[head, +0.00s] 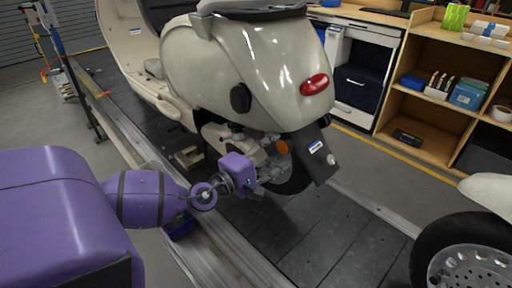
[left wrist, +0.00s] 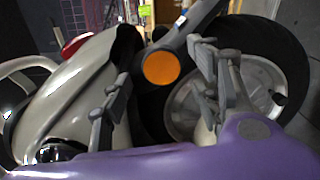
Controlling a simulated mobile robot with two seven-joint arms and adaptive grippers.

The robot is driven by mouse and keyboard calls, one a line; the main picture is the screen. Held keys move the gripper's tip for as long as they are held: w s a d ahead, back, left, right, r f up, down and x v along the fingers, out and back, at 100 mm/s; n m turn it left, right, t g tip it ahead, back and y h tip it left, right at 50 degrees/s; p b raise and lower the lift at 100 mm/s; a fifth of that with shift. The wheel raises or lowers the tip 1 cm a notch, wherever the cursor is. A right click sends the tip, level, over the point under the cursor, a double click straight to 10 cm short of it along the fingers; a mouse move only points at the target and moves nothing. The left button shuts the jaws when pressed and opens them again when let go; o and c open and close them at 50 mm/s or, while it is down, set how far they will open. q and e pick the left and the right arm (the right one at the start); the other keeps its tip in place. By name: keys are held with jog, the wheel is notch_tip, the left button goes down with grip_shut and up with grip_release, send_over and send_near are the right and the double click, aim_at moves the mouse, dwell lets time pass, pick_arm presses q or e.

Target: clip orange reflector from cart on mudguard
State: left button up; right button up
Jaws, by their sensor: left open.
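The orange reflector (head: 281,147) sits against the side of the scooter's dark mudguard (head: 318,162). In the left wrist view the round reflector (left wrist: 160,68) faces me, against the dark mudguard (left wrist: 190,22). My left gripper (head: 262,180) is beside the rear wheel, just left of and below the reflector. In the wrist view its two fingers (left wrist: 163,90) are spread, with the reflector showing between them and nothing held. I cannot tell whether the fingers touch anything. The cart is not clearly seen, and my right gripper is out of view.
The cream scooter (head: 235,65) with a red tail light (head: 314,84) stands on the slat conveyor (head: 340,245). Another scooter's wheel (head: 468,258) is at the lower right. Wooden shelves (head: 425,105) stand behind. Dark slats between the scooters are clear.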

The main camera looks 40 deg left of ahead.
pick_arm(q)
jog(key=s, duration=0.9)
jog(key=shift+s+a, duration=0.25)
jog(key=shift+a, duration=0.1)
